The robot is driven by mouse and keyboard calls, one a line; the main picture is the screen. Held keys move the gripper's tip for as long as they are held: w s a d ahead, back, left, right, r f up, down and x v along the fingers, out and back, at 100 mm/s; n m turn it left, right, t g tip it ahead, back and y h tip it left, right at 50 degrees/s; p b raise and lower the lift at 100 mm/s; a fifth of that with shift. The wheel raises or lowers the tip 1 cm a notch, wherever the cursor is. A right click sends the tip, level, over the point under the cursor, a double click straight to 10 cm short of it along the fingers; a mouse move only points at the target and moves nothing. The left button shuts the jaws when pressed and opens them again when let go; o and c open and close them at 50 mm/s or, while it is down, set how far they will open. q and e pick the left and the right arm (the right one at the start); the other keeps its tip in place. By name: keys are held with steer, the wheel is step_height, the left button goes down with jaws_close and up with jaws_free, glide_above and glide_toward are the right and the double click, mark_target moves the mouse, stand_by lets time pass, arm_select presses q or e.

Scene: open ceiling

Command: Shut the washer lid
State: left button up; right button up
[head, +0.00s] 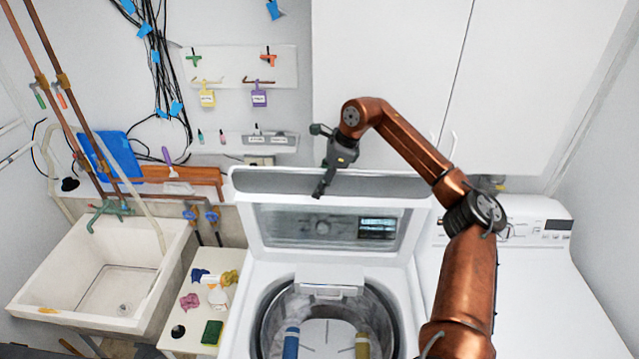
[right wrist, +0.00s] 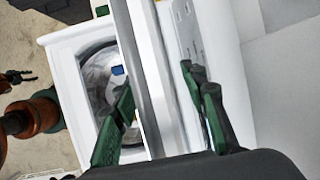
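The white top-loading washer (head: 240,310) stands at the bottom centre of the head view. Its lid (head: 285,225), with a clear window, is raised and leans back, leaving the drum (head: 265,325) uncovered. My right gripper (head: 320,188) is at the lid's upper edge, near the middle. In the right wrist view my gripper's green fingers (right wrist: 160,115) are spread apart, with the lid's edge (right wrist: 150,75) running between them. I cannot tell whether either finger touches the lid. My left gripper is not in view.
Blue and yellow items lie in the drum. A sink (head: 100,275) and a small table (head: 185,335) with cloths and a bottle stand on the left. Another white appliance (head: 560,290) is on the right. White cabinets (head: 390,50) hang behind the arm.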

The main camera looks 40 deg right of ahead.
steer(key=shift+c, duration=0.5)
jaws_close()
